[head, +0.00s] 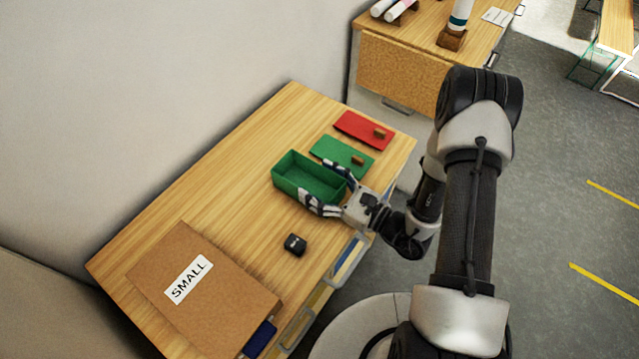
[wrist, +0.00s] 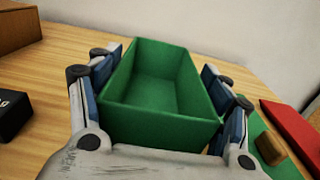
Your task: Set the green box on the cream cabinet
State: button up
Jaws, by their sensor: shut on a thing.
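The green box (head: 290,185) is an open, empty rectangular tray at the right part of the near wooden-topped table (head: 215,170). My gripper (head: 314,179) is shut on it, with one finger along each long side. In the wrist view the green box (wrist: 160,110) sits upright between the fingers (wrist: 163,68). I cannot tell whether its bottom touches the table. No cabinet is clearly cream; a wooden-topped cabinet (head: 400,70) with a cork-like front panel and pale lower body stands behind, at the top of the head view.
A green lid (head: 335,152) and a red lid (head: 360,128) lie behind the box. A small black object (head: 295,243) and a brown carton marked SMALL (head: 215,300) lie at left. The far cabinet holds white cylinders (head: 390,8), a bottle on a brown block (head: 452,40) and paper (head: 497,16).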

jog(key=o, duration=1.1)
jog(key=shift+f, duration=0.1)
